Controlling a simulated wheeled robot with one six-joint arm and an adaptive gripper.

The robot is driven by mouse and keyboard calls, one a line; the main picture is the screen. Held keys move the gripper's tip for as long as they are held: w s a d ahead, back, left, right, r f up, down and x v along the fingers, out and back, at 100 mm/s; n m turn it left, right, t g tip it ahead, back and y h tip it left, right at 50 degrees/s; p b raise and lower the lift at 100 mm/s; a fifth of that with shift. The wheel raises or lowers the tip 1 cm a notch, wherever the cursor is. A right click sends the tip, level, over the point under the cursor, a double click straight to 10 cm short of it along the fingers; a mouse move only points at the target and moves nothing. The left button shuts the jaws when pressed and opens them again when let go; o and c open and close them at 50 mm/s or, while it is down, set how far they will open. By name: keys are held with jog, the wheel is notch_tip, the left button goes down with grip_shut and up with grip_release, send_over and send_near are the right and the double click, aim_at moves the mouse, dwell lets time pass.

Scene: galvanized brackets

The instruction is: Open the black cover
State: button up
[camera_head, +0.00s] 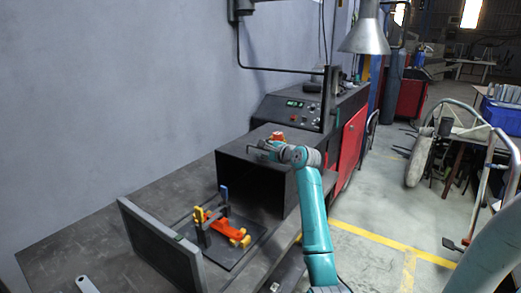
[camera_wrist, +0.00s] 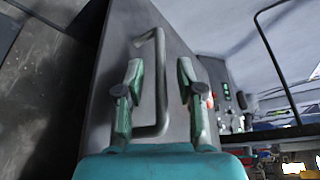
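The black cover (camera_head: 242,180) is a dark box-shaped hood on the bench, with its near side open in the head view. In the wrist view its dark face (camera_wrist: 118,50) carries a grey bar handle (camera_wrist: 161,85), bent at both ends. My gripper (camera_head: 270,147) is at the top of the cover. In the wrist view my gripper (camera_wrist: 160,66) is open, with one green finger on each side of the handle's long bar. Gaps show between the bar and both fingers.
An orange and yellow fixture (camera_head: 222,226) stands on a dark plate before the cover's opening. A grey upright panel (camera_head: 158,248) is at the bench's near end. A control console (camera_head: 292,111) is behind the cover. Clear floor (camera_head: 385,215) lies to the right.

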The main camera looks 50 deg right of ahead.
jog(key=v, duration=1)
jog(key=shift+s, duration=0.1)
